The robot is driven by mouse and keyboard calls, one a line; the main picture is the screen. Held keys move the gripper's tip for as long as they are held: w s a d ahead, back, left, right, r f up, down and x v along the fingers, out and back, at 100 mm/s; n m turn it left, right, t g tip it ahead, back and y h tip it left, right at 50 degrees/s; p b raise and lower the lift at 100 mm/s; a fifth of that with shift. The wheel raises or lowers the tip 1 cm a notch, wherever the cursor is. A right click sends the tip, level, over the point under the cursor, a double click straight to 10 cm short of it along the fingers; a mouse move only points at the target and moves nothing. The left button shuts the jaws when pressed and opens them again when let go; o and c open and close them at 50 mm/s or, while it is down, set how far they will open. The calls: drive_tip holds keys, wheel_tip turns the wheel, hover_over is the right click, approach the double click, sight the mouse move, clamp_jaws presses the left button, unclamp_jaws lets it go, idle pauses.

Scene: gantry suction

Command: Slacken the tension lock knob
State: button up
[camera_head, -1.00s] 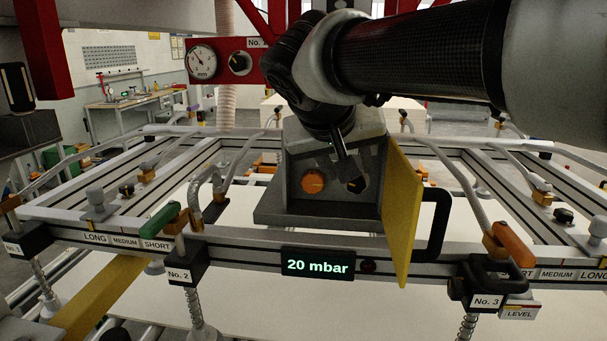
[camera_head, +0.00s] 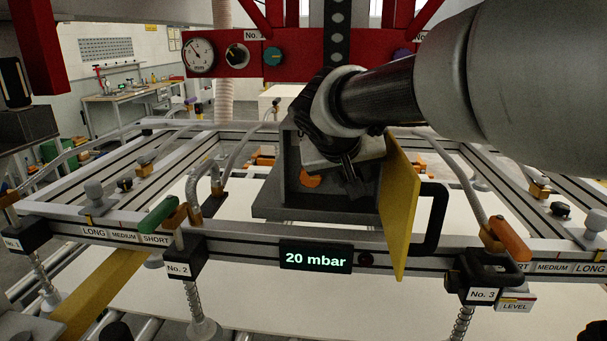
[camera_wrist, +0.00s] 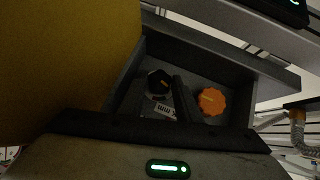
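A dark grey housing (camera_head: 272,206) on the frame's front beam holds two knobs in its recess. An orange lobed knob (camera_head: 310,179) is partly hidden behind my wrist; it shows whole at right in the wrist view (camera_wrist: 211,102). A black round knob (camera_wrist: 159,83) with a pale mark sits left of it, above a small white label too blurred to read. Which one is the tension lock knob I cannot tell. My gripper (camera_head: 354,183) is in front of the recess. In the wrist view, a dark finger (camera_wrist: 182,99) shows between the two knobs, apparently holding neither.
A yellow plate (camera_head: 399,210) and a black handle (camera_head: 432,220) stand close to the right of my gripper. A "20 mbar" display (camera_head: 316,258) is below. Clamps with a green (camera_head: 159,215) and an orange lever (camera_head: 510,240) flank the housing. A red gauge panel (camera_head: 300,55) is behind.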

drive_tip(key=shift+c, duration=0.9)
drive_tip(key=shift+f, duration=0.1)
drive_tip(key=shift+f+b, duration=0.1)
drive_tip(key=shift+b, duration=0.3)
drive_tip(key=b, duration=0.1)
drive_tip(key=n+h+b, duration=0.1)
drive_tip(key=shift+w+a+f+h+b, duration=0.1)
drive_tip(key=shift+a+f+h+b, duration=0.1)
drive_tip(key=shift+h+b, duration=0.1)
drive_tip(key=n+h+b, duration=0.1)
drive_tip(key=h+b, duration=0.1)
drive_tip(key=b, duration=0.1)
drive_tip(key=shift+a+b, duration=0.2)
drive_tip(key=shift+b, duration=0.15)
drive_tip(key=shift+n+h+b, duration=0.45)
drive_tip(key=shift+n+h, duration=0.05)
drive_tip(key=shift+h, duration=0.2)
drive_tip(key=shift+r, duration=0.15)
drive_tip(key=o, duration=0.8)
